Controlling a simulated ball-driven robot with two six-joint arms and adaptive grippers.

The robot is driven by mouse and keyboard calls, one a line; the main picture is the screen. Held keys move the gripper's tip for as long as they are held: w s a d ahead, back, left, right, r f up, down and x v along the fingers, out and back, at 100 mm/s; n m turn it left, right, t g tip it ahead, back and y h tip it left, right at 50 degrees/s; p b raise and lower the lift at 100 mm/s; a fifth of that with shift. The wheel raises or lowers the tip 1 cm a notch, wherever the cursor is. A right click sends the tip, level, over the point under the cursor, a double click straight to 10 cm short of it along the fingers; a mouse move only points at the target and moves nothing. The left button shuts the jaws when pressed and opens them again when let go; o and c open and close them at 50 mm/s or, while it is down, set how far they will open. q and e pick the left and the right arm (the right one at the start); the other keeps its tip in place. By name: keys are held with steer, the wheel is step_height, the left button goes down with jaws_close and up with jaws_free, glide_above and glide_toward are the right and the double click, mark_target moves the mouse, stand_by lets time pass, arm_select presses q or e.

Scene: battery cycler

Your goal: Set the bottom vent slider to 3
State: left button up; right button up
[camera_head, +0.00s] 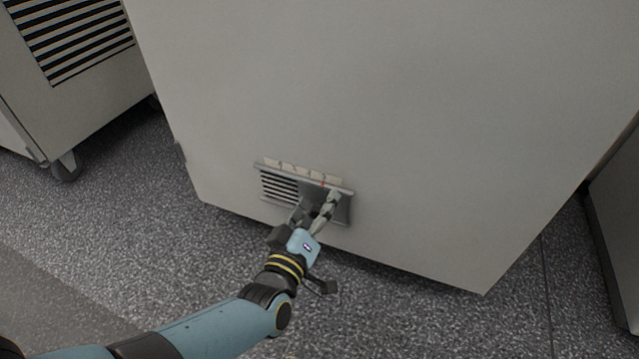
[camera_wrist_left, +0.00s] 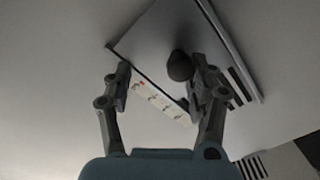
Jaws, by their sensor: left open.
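The bottom vent (camera_head: 279,187) is a small slotted panel low on the large grey cabinet, with bare slots at its left. A pale label strip (camera_head: 300,171) with small marks runs along its top; the numbers are too small to read. In the left wrist view a dark round knob (camera_wrist_left: 180,66) stands out from the smooth slider plate (camera_wrist_left: 205,35). My left gripper (camera_head: 318,205) is open in front of the vent's right part. In the wrist view its fingers (camera_wrist_left: 160,82) straddle the knob, which is close to the right finger; contact cannot be told. My right gripper is not in view.
The grey cabinet (camera_head: 400,110) fills most of the head view. Another cabinet on casters (camera_head: 70,60) stands at the left, and a dark-edged unit (camera_head: 617,220) at the right. The speckled floor (camera_head: 420,320) in front is clear.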

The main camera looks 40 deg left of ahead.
mark_target(327, 164)
arm_select(q)
step_height(327, 164, up, 8)
steer(key=shift+w+f, duration=0.1)
steer(key=shift+f, duration=0.05)
stand_by(0.5)
